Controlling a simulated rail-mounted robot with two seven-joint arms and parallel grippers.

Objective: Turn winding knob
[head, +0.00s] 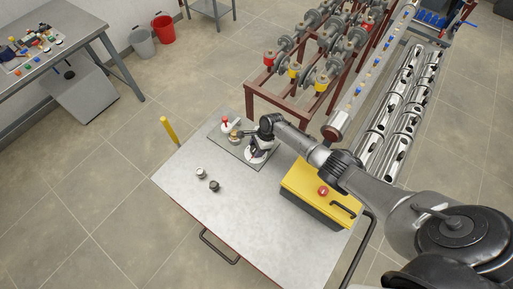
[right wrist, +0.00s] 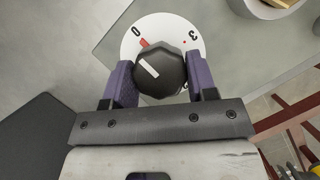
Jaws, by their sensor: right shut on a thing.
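The winding knob (right wrist: 160,74) is black and faceted with a white pointer bar, on a round white dial (right wrist: 193,42) marked 0 and 3 with red marks. The bar slants to the upper left, a little left of the red mark near the 0. My right gripper (right wrist: 160,62) has its two purple fingers on either side of the knob and is shut on it. In the head view my right gripper (head: 260,148) comes down over the white dial (head: 256,157) on the grey plate; the knob is mostly hidden there. My left gripper is not in view.
On the plate (head: 240,153) left of my gripper stand a red-topped switch (head: 225,125) and a brass-coloured round piece (head: 235,138). Two small knobs (head: 201,173) (head: 214,186) sit on the table (head: 235,215).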

